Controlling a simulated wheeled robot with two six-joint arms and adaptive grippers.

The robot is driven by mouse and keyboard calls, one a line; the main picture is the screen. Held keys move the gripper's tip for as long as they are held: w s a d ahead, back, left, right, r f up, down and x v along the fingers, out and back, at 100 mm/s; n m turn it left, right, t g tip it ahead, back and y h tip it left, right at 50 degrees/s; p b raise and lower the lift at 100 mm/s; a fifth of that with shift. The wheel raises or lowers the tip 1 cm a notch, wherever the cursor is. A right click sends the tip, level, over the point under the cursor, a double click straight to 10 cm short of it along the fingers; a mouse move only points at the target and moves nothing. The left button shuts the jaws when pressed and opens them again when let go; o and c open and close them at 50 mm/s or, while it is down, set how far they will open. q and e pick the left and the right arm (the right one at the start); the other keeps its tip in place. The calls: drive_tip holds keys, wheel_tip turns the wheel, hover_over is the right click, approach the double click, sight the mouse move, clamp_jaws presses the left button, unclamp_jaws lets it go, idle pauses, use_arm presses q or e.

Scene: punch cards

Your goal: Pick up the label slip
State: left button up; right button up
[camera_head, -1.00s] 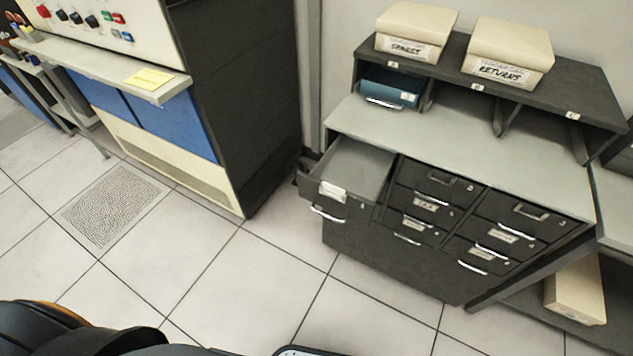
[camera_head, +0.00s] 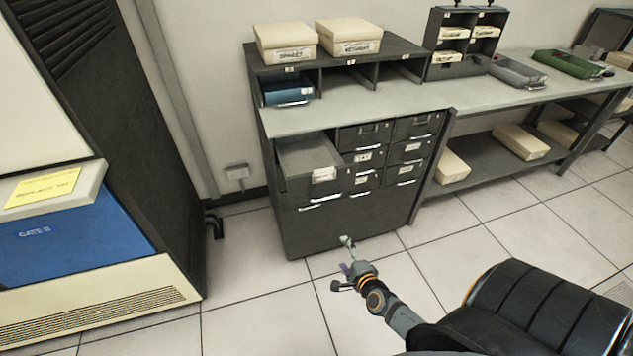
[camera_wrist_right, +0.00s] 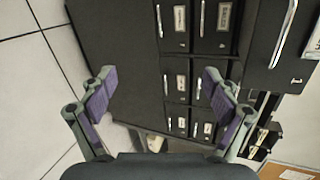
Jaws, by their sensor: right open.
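A white label slip (camera_head: 323,174) shows on the front of the pulled-out drawer (camera_head: 305,188) of the dark cabinet; I cannot tell if it is loose or fixed. In the right wrist view a whitish label (camera_wrist_right: 312,42) shows at the right edge, on the open drawer's front. My right gripper (camera_head: 347,256) is low in front of the cabinet, below the open drawer and apart from it. In the wrist view its fingers (camera_wrist_right: 158,76) are spread with nothing between them. My left gripper is out of view.
A yellow note (camera_head: 45,187) lies on the console ledge at left. Two cream boxes (camera_head: 286,42) stand on the cabinet. A blue tray (camera_head: 287,90) sits in its left cubby. A long bench (camera_head: 480,92) with trays runs right. The floor in front is clear.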

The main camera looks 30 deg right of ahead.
drive_tip(key=w+r+m+t+h, duration=0.1)
drive_tip(key=w+r+m+t, duration=0.25)
drive_tip(key=r+m, duration=0.95)
drive_tip(key=m+h+b, duration=0.1)
drive_tip(key=m, duration=0.3)
approach(324, 170)
drive_tip(key=shift+t, duration=0.25)
drive_tip(key=p+x, duration=0.2)
drive_tip(key=x, duration=0.5)
drive_tip(key=shift+w+d, duration=0.2)
drive_tip(key=shift+w, duration=0.05)
drive_tip(key=shift+w+f, duration=0.15)
drive_tip(key=shift+w, duration=0.05)
drive_tip(key=shift+s, duration=0.15)
drive_tip(key=shift+c, duration=1)
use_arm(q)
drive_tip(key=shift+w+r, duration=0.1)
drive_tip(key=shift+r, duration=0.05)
use_arm(e)
drive_tip(key=c, duration=0.6)
